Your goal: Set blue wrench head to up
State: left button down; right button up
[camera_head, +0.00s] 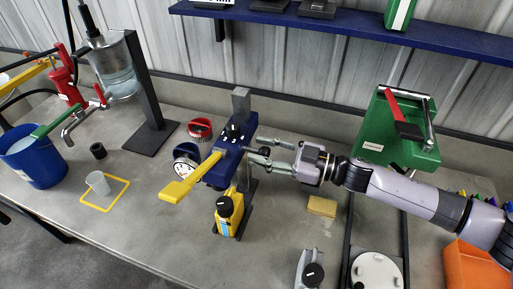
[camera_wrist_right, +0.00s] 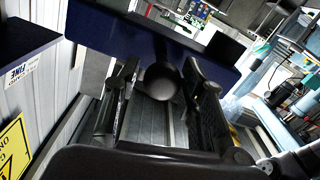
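The blue wrench head (camera_head: 222,168) is at the middle of the head view, on a dark stand, with a long yellow handle (camera_head: 178,190) pointing to the lower left. In the right wrist view its blue body (camera_wrist_right: 115,35) spans the top, with a round dark knob (camera_wrist_right: 162,84) facing the camera. My right gripper (camera_head: 257,150) reaches in from the right to this side of the blue body. In the wrist view its fingers (camera_wrist_right: 162,70) are spread on either side of the knob, with gaps visible. My left gripper is not in view.
A yellow device (camera_head: 228,212) with a black knob stands just in front. A round gauge (camera_head: 186,163) and a red ring-shaped part (camera_head: 200,129) are to the left. A green box with a red lever (camera_head: 400,130) stands behind my right arm. A blue shelf (camera_head: 340,24) runs above.

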jog(key=v, duration=1)
jog(key=shift+d+r, duration=0.1)
